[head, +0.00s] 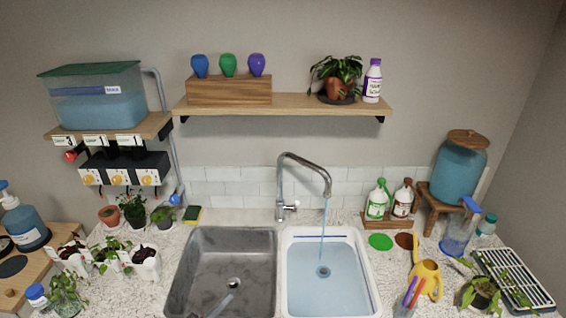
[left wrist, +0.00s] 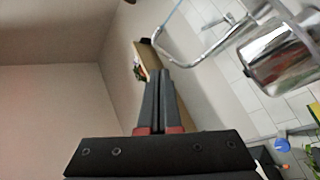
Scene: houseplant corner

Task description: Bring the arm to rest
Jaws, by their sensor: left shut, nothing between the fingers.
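My left gripper (left wrist: 161,78) shows in the left wrist view, with two dark fingers with red parts at their base. The fingers are together and nothing is held between them. They point up the picture, toward the wall shelf (left wrist: 148,56), and appear free of contact. In the head view I cannot make out the left gripper clearly. My right gripper is in neither view.
The chrome tap (head: 305,160) runs water into the white basin (head: 372,290) on the right; the grey sink (head: 190,290) is on the left. Plants in white pots (head: 146,265) crowd the left counter. A yellow watering can (head: 428,280) stands right of the basin.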

